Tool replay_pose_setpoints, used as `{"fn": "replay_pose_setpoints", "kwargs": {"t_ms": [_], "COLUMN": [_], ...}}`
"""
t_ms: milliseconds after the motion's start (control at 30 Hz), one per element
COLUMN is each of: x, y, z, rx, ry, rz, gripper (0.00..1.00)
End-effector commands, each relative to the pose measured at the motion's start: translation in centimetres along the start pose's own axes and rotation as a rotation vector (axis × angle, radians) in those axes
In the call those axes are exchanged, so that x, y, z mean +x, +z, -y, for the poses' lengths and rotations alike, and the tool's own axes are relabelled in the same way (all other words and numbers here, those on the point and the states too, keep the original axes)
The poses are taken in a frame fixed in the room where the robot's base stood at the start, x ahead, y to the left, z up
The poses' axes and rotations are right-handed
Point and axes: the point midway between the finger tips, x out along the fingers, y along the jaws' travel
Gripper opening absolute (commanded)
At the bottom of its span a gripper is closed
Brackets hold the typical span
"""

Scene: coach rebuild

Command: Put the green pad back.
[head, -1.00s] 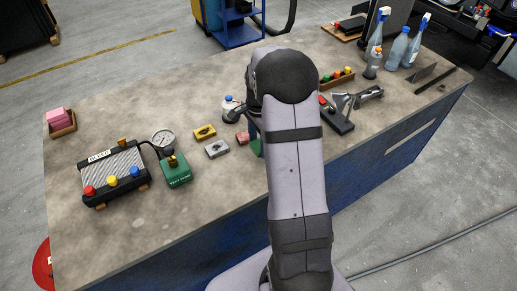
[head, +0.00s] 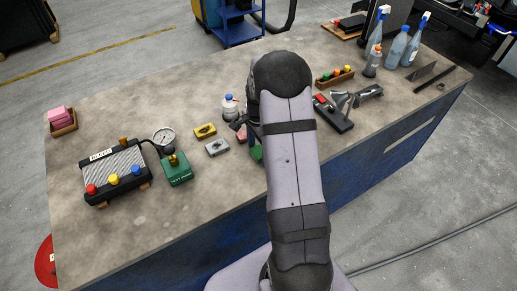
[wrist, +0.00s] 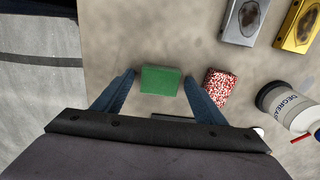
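The green pad (wrist: 161,80) is a small block on the bench in the wrist view, between my fingertips in the picture. My gripper (wrist: 160,77) is open, its two blue fingers apart with a gap on each side of the pad. I cannot tell how far above the pad the fingertips are. In the head view, only a part of the green pad (head: 256,153) shows beside my arm, which hides most of my gripper.
A red-and-white speckled block (wrist: 218,88) lies close to the right finger. A degreaser bottle (wrist: 290,106), a silver block (wrist: 246,18) and a gold block (wrist: 299,24) are further right. A tray (head: 65,129) holding pink pads stands at the bench's far left.

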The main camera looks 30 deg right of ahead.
Motion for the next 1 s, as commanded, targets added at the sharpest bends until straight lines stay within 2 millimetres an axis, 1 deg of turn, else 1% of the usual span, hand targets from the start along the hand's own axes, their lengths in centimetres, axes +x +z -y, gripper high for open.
{"fn": "replay_pose_setpoints", "kwargs": {"t_ms": [267, 467, 567, 900, 1000], "x": [-0.1, -1.2, -2.5, -8.5, -10.0], "y": [0.0, -0.1, -0.1, -0.1, -0.1], "z": [0.0, 0.1, 0.1, 0.1, 0.1], "rx": [0.0, 0.0, 0.0, 0.0, 0.0], "ry": [0.0, -0.003, -0.005, -0.005, -0.004], "rz": [0.0, -0.001, -0.002, -0.002, -0.002], "gripper": [0.65, 0.65, 0.65, 0.65, 0.65]}}
